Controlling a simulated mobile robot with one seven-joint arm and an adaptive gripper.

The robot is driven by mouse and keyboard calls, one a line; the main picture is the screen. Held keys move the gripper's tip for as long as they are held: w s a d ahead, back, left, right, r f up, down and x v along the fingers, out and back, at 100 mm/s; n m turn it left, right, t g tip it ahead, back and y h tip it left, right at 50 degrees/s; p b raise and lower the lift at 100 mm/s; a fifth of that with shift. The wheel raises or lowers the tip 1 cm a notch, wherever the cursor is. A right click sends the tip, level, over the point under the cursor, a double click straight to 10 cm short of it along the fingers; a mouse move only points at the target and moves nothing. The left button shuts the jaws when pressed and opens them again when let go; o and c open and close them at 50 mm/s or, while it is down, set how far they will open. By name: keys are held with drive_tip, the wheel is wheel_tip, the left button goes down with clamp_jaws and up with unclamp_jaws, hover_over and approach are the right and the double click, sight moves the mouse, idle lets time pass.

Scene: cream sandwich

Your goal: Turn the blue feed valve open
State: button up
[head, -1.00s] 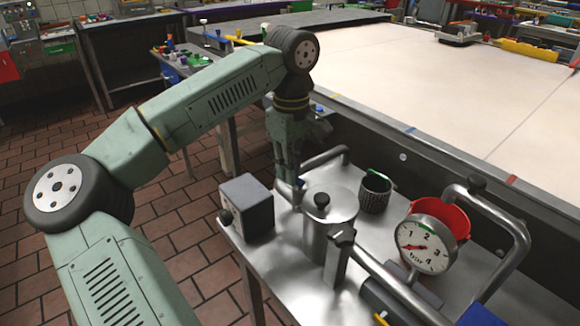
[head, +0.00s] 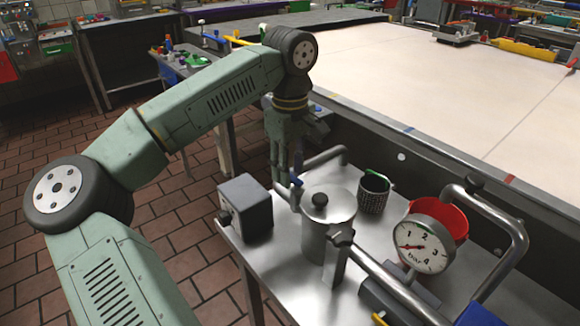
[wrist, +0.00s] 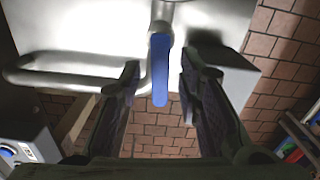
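The blue feed valve lever (wrist: 160,75) shows in the wrist view, hanging from a metal fitting at the top and pointing down the picture, past the steel table's edge. My gripper (wrist: 159,63) is open, with one dark finger on each side of the lever. Gaps show on both sides, so the fingers do not appear to touch it. The rest of the lever is hidden there.
A lidded steel pot (head: 325,215), a dark box (head: 246,208) and a mesh cup (head: 375,192) stand near the valve. A pressure gauge (head: 424,244) with a red needle sits before a red container (head: 452,215). Bent metal pipes (head: 500,225) frame the table.

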drive_tip(key=shift+r, duration=0.15)
wheel_tip(320, 180, up, 12)
idle(0.6)
